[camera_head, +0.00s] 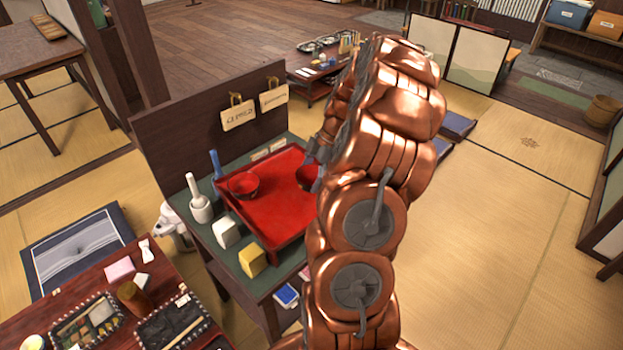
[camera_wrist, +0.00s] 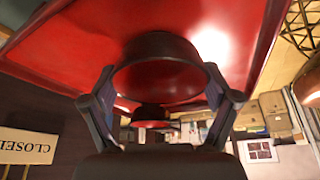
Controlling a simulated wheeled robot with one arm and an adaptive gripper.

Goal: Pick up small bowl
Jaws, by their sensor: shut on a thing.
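My gripper (camera_wrist: 162,90) is shut on a dark red small bowl (camera_wrist: 158,45), with one finger on each side of it in the wrist view. In the head view the held bowl (camera_head: 306,177) is at the right part of the red tray (camera_head: 275,217), partly hidden by my arm. I cannot tell whether it touches the tray. A second red bowl (camera_head: 243,184) stands upright on the tray's left part, apart from my gripper; it also shows beyond the held bowl in the wrist view (camera_wrist: 150,112).
The tray stands on a green-topped table. A white mortar with pestle (camera_head: 200,205), a white block (camera_head: 226,233) and a yellow block (camera_head: 252,260) line its left side. A dark panel with hanging signs (camera_head: 239,115) rises behind. Open tatami (camera_head: 480,230) lies to the right.

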